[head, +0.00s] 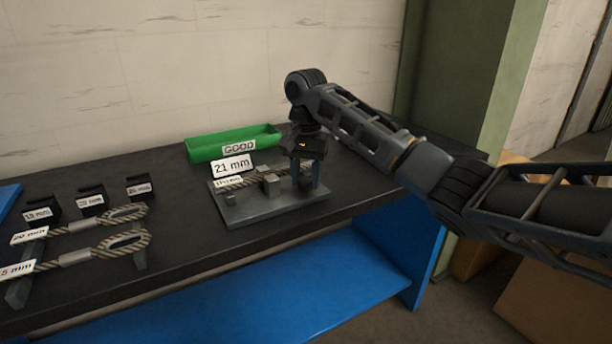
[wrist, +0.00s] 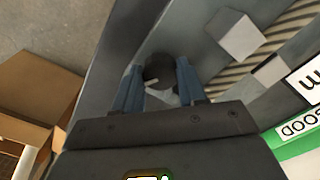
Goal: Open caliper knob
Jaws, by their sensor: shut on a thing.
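The caliper fixture is a grey plate (head: 262,214) on the dark bench, with small metal blocks, a rope sling and a "21 mm" sign (head: 233,167). My gripper (head: 305,180) reaches down from above at the fixture's right end. In the wrist view a dark round knob (wrist: 159,68) with a pale mark sits between the two blue fingers of my gripper (wrist: 158,76), which are shut on it. In the head view the fingers and wrist hide the knob. A square metal block (wrist: 241,40) and the rope (wrist: 288,38) lie to the right in the wrist view.
A green "GOOD" bin (head: 205,148) stands behind the fixture. Several black labelled blocks (head: 91,201) and two rope slings (head: 110,245) on stands are at the left. A blue bin edge (head: 8,199) shows at far left. Cardboard boxes (head: 560,238) stand right of the bench.

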